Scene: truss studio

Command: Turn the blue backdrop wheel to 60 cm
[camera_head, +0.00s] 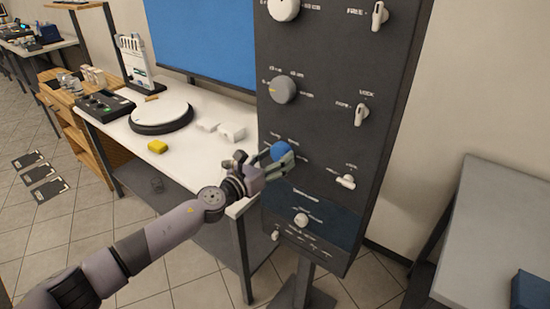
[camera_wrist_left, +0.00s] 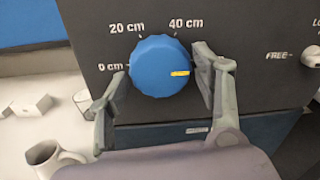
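The blue backdrop wheel (camera_head: 280,150) is a round blue knob on the dark control panel. In the left wrist view the wheel (camera_wrist_left: 158,66) has a yellow mark pointing right, past the 40 cm label. Labels 0 cm, 20 cm and 40 cm run around it from left to upper right. No 60 cm label is visible; my right-hand finger covers the panel there. My left gripper (camera_head: 274,165) has one finger on each side of the wheel, close against its rim, and looks shut on it. It also shows in the left wrist view (camera_wrist_left: 163,75). My right gripper is out of view.
The panel (camera_head: 325,120) also carries a grey knob (camera_head: 284,90), a white knob (camera_head: 301,220) and several white switches. A grey table (camera_head: 500,230) stands at right.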

